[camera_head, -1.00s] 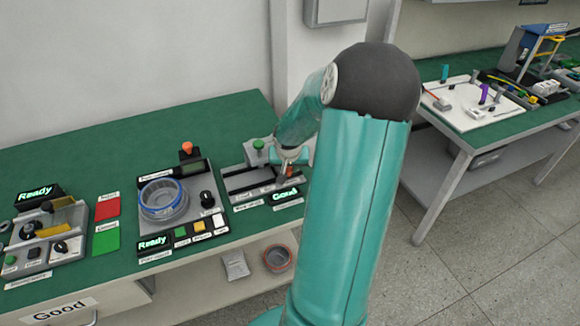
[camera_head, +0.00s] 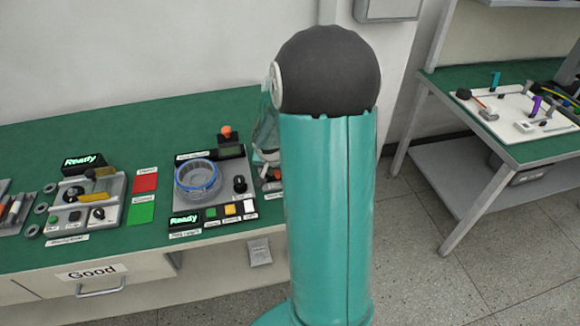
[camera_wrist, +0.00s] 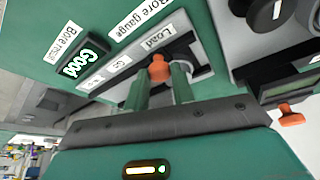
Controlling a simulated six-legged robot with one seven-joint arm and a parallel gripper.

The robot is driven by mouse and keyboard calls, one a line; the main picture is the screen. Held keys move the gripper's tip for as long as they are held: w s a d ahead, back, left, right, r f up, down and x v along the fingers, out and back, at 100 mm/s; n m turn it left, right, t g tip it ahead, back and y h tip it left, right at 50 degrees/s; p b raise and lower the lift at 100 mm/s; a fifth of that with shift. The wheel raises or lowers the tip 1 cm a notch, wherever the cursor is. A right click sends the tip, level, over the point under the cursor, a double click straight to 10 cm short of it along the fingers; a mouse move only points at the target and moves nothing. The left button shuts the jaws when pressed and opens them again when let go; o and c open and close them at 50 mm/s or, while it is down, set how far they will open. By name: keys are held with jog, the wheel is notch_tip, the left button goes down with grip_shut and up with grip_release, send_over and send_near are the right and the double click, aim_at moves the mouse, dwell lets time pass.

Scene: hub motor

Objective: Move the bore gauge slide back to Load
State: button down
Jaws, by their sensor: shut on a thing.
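The orange slide knob (camera_wrist: 159,68) of the bore gauge shows in the wrist view between the two green fingers of my gripper (camera_wrist: 162,76), which is shut on it. The knob stands beside the Load label (camera_wrist: 148,40), at that end of the bore gauge (camera_wrist: 115,92). The Bore result display (camera_wrist: 83,58) reads Good in green. In the head view my arm hides most of the bore gauge, and my gripper is largely covered.
Left of my arm stands a station with a blue-rimmed ring (camera_head: 197,178), an orange button (camera_head: 226,131) and a Ready display (camera_head: 184,219). Red (camera_head: 145,183) and green (camera_head: 140,213) pads lie farther left. A second bench (camera_head: 450,125) stands at the right.

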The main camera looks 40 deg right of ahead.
jog(key=shift+w+a, duration=0.35)
jog(key=shift+a, duration=0.35)
jog(key=c, duration=1.2)
grip_release()
jog(key=shift+o, duration=0.2)
jog(key=shift+s+r, duration=0.1)
jog(key=shift+r, duration=0.5)
jog(key=v, duration=1.2)
jog(key=shift+s+a+r, duration=0.15)
jog(key=shift+r, duration=0.1)
